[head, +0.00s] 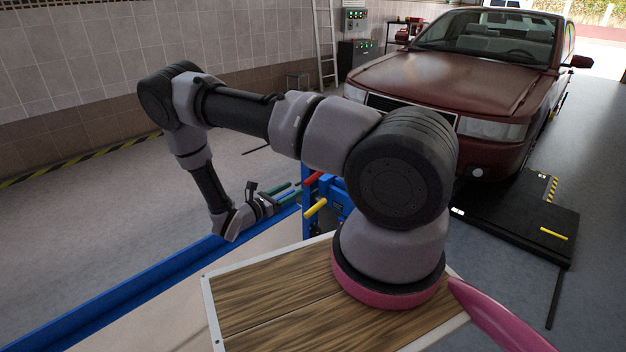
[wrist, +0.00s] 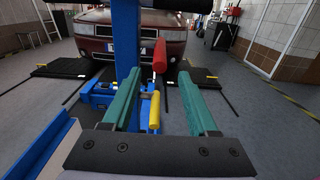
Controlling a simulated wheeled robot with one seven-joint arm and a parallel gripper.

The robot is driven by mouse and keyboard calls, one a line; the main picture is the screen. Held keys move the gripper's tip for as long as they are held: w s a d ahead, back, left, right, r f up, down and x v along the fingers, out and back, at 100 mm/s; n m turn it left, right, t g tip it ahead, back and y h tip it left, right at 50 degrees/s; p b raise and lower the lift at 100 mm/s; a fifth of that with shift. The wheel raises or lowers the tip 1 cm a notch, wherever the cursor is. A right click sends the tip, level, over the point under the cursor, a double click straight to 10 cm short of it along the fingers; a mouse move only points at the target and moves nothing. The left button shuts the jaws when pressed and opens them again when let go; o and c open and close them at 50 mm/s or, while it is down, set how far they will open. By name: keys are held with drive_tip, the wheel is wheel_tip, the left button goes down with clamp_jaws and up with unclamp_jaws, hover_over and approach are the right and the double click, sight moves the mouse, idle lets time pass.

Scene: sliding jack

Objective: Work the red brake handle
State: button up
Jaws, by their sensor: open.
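The red brake handle (head: 314,181) is a short red grip on the blue jack (head: 338,197), just right of my gripper in the head view. In the wrist view the red brake handle (wrist: 160,56) stands upright beside the blue post (wrist: 126,45). My gripper (head: 294,190) has two teal fingers, spread open and empty. In the wrist view the red handle shows beyond my gripper (wrist: 160,74), in line with the gap between the fingertips. I see no contact. A yellow handle (wrist: 154,111) sits lower, in view between the fingers; it also shows in the head view (head: 316,208).
A dark red car (head: 450,85) stands behind the jack on black platforms (head: 510,215). A long blue rail (head: 130,285) runs along the near left. My arm hides part of the jack in the head view. The grey floor at left is clear.

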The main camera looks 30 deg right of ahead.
sight(313, 178)
drive_tip(key=x, duration=1)
drive_tip(key=shift+w+d+f, duration=0.1)
drive_tip(key=shift+w+d, duration=0.05)
drive_tip(key=shift+d, duration=0.2)
clamp_jaws()
idle(0.9)
